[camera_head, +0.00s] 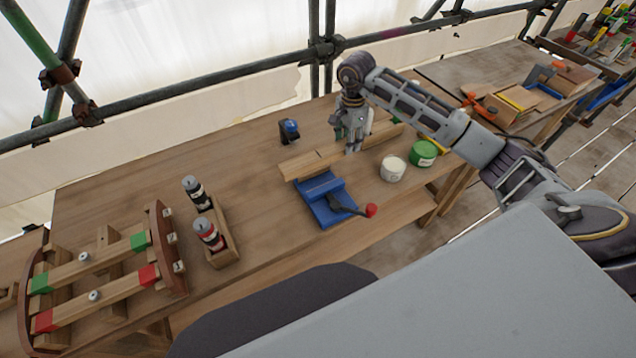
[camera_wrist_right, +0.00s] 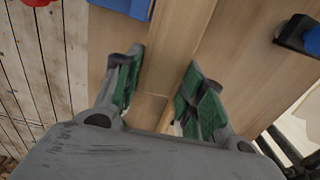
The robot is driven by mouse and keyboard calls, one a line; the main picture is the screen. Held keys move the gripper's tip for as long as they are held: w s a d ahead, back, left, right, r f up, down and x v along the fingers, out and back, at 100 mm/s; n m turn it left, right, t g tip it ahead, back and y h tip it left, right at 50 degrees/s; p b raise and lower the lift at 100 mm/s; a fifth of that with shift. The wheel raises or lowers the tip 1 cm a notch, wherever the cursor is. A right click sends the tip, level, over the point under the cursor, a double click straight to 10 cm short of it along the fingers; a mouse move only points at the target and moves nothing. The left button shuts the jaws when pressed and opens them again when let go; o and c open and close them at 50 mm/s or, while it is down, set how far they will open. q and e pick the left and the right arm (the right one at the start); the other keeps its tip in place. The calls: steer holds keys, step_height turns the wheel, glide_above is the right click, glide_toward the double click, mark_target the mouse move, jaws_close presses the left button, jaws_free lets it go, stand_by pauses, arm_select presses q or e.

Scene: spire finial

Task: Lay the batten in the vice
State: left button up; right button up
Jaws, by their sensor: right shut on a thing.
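The batten (camera_head: 308,164) is a long pale wooden strip, lying crosswise just behind the vice in the head view. The vice (camera_head: 318,203) is blue, with a dark handle and red knob (camera_head: 371,210), and stands on the workbench. My right gripper (camera_head: 352,146) is shut on the batten, right of the vice. In the right wrist view the batten (camera_wrist_right: 178,35) runs between the green-padded fingers (camera_wrist_right: 163,75), and the vice (camera_wrist_right: 128,4) shows at the top edge beside it. Whether the batten touches the bench is unclear. My left gripper is out of view.
A white tub (camera_head: 393,170) and a green tub (camera_head: 423,154) stand right of the vice. A blue-black tool (camera_head: 289,131) sits behind the batten. A wooden caddy (camera_head: 224,250) with two bottles and a wooden frame (camera_head: 100,280) occupy the left. Bare bench (camera_head: 130,180) lies at back left.

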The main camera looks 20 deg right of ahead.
stand_by(0.4)
step_height(320, 180, down, 6)
steer(key=p, duration=0.1)
stand_by(0.5)
steer(key=shift+f, duration=0.15)
steer(key=shift+a+f+p, duration=0.1)
steer(key=shift+f+p, duration=0.3)
steer(key=shift+f, duration=1.4)
steer(key=shift+f, duration=0.2)
steer(key=o, duration=1.1)
